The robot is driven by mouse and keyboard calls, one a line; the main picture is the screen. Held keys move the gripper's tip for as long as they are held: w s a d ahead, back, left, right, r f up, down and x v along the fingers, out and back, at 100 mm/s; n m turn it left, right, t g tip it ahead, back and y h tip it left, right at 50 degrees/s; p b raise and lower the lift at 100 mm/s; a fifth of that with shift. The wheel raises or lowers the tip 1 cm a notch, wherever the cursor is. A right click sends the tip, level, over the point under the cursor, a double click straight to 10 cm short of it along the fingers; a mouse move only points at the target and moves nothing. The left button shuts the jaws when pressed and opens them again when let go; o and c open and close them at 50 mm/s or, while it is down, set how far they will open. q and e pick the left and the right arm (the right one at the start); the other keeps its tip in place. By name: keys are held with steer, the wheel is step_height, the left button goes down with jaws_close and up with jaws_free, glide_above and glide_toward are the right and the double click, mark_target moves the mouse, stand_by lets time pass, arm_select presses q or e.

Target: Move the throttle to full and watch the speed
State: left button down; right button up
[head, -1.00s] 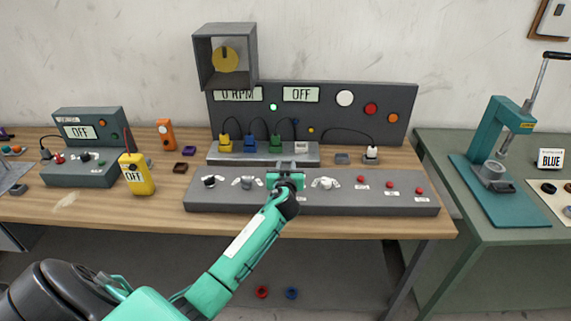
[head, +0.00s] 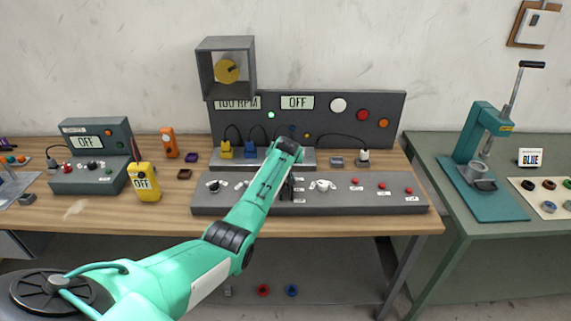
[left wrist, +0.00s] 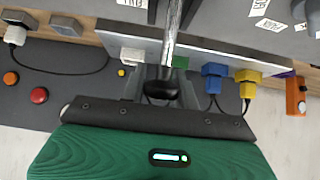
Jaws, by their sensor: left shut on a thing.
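The throttle lever is a metal rod (left wrist: 172,35) with a dark knob (left wrist: 163,89) in the left wrist view, rising from the grey console (head: 400,203). My left gripper (left wrist: 160,84) is shut on the lever near its knob. In the head view my left wrist hides most of this grip. The speed display (head: 237,103) on the back panel reads about 100 RPM. A yellow disc with a dark mark (head: 227,71) sits in a grey box above the display. My right gripper is not in view.
The second display (head: 297,102) reads OFF. Several plugs, including a blue one (head: 250,150) and a yellow one (head: 224,150), stand in a strip behind the console. A yellow meter (head: 144,183) stands at left. A teal press (head: 484,150) stands on the right table.

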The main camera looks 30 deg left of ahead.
arm_select(q)
steer(key=shift+w+a+f+b, duration=0.25)
steer(key=shift+w+f+b, duration=0.15)
steer(key=shift+f+b, duration=0.1)
steer(key=shift+w+a+f, duration=0.1)
steer(key=shift+w+f, duration=0.05)
steer(key=shift+f, duration=0.15)
steer(key=c, duration=1.4)
jaws_free()
steer(key=o, duration=0.3)
steer(key=shift+o, duration=0.2)
steer(key=shift+w+a, duration=0.1)
steer(key=shift+w, duration=0.05)
